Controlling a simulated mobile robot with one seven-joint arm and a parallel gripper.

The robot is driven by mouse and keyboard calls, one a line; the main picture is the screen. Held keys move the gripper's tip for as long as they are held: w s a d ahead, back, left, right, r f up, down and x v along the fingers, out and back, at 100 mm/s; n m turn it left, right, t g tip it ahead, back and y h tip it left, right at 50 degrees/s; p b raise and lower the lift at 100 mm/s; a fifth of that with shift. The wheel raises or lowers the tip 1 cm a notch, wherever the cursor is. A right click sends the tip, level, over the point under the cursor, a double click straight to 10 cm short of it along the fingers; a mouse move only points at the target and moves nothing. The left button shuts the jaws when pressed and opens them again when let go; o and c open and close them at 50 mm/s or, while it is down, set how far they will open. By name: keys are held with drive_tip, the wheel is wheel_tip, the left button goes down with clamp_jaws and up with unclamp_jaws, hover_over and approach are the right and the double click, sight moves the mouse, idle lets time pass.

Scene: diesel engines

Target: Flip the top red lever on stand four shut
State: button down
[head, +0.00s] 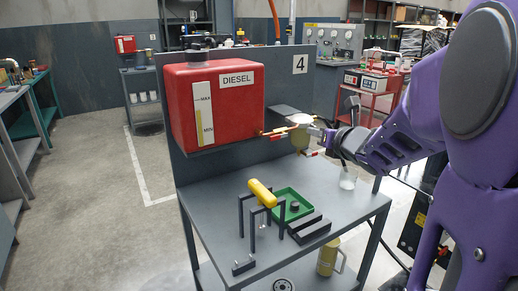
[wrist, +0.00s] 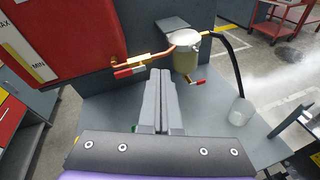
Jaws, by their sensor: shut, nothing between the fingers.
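The top red lever (wrist: 130,71) sits on a brass valve in the copper pipe that leaves the red diesel tank (head: 215,100) on stand four. In the wrist view it lies roughly along the pipe. It also shows small in the head view (head: 278,136). A lower red lever (wrist: 188,83) sits under the filter bowl (wrist: 185,58). My gripper (wrist: 160,72) is shut and empty. In the wrist view its fingertips appear between the two levers, right of the top one, with a gap to it. In the head view my gripper (head: 325,139) is beside the filter.
The grey bench (head: 215,220) below holds a yellow cylinder (head: 262,193) on a frame, a green tray (head: 291,206) and a clear beaker (head: 347,178). A black hose (wrist: 234,65) runs down from the filter to the beaker. A grey back panel stands behind the tank.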

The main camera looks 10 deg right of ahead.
sight(278, 136)
drive_tip(key=s+a+f+n+g+y, duration=0.2)
drive_tip(key=s+a+f+n+y, duration=0.1)
drive_tip(key=a+f+n, duration=0.2)
drive_tip(key=shift+s+f+n, duration=0.3)
drive_tip(key=shift+s+f, duration=0.05)
drive_tip(key=shift+f, duration=0.45)
drive_tip(key=shift+w+a, duration=0.1)
drive_tip(key=w+a, duration=0.3)
drive_tip(key=w, duration=0.5)
drive_tip(key=shift+w+a+r, duration=0.25)
drive_tip(key=shift+a+r, duration=0.05)
drive_tip(key=shift+r, duration=0.1)
drive_tip(key=shift+r+p, duration=0.1)
drive_tip(key=shift+p, duration=0.3)
